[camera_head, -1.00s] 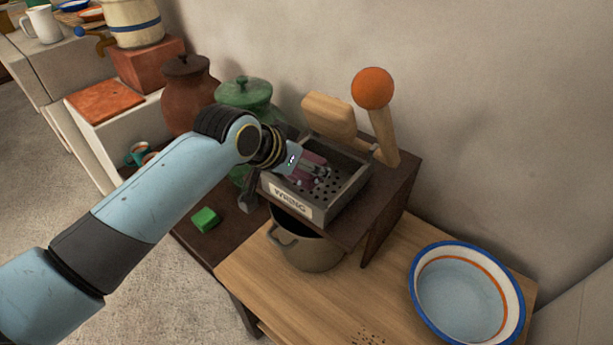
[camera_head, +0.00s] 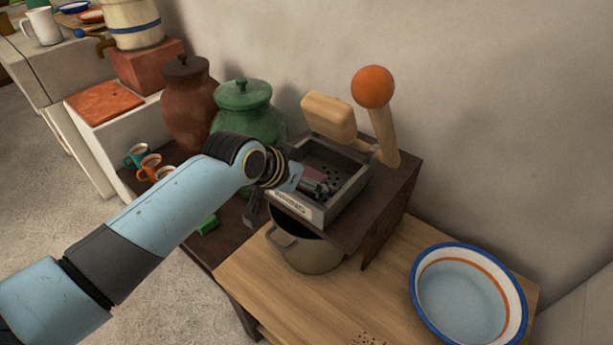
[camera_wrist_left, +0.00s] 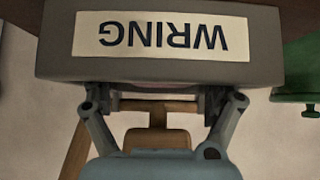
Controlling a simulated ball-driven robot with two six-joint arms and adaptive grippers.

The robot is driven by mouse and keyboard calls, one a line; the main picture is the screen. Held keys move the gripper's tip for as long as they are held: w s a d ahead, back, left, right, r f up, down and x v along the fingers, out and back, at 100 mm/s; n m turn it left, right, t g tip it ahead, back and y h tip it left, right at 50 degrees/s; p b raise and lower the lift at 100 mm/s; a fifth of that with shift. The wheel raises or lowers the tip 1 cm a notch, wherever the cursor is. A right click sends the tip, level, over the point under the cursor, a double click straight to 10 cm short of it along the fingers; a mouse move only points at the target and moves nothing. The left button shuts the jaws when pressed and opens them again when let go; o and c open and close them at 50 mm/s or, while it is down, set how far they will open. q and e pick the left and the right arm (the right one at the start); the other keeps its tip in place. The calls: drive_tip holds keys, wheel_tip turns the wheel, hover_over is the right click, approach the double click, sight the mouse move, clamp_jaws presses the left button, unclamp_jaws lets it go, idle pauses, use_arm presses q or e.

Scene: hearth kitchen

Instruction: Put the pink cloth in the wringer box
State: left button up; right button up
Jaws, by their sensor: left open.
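The wringer box (camera_head: 352,190) is a grey open tray with a perforated floor, standing on a dark brown stand. Its front wall carries a "WRING" label, which fills the top of the left wrist view upside down (camera_wrist_left: 150,34). The pink cloth (camera_head: 316,174) shows as a small dusky pink patch inside the box, partly hidden by my gripper. My left gripper (camera_head: 316,189) is open at the box's front edge, close to the cloth. In the left wrist view its fingers (camera_wrist_left: 160,98) are spread, their tips hidden behind the box wall. My right gripper is out of view.
A wooden press block (camera_head: 329,117) and an orange-knobbed lever (camera_head: 372,88) rise behind the box. A brown pot (camera_head: 308,254) sits below it. A blue-rimmed basin (camera_head: 465,292) stands at right. A green jar (camera_head: 243,110) is behind my arm.

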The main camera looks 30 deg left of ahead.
use_arm(q)
drive_tip(key=shift+r, duration=0.1)
drive_tip(key=shift+s+r, duration=0.25)
drive_tip(key=p+v, duration=0.2)
drive_tip(key=v, duration=0.9)
drive_tip(key=s+a+f+n+g+y, duration=0.1)
drive_tip(key=s+a+f, duration=0.1)
drive_tip(key=s+f, duration=0.5)
drive_tip(key=s+a+f+g, duration=0.1)
drive_tip(key=s+f+g, duration=0.1)
drive_tip(key=f, duration=0.9)
drive_tip(key=s+a+f+n+g+y, duration=0.1)
drive_tip(key=s+a+f, duration=0.1)
drive_tip(key=s+f, duration=0.5)
drive_tip(key=s+f+g+b, duration=0.1)
drive_tip(key=s+f+g, duration=0.1)
drive_tip(key=s+f, duration=0.6)
drive_tip(key=s+d+f+g+b, duration=0.1)
drive_tip(key=s+f+g, duration=0.1)
drive_tip(key=s+f, duration=0.7)
drive_tip(key=shift+s+m, duration=0.3)
drive_tip(key=shift+s, duration=2.35)
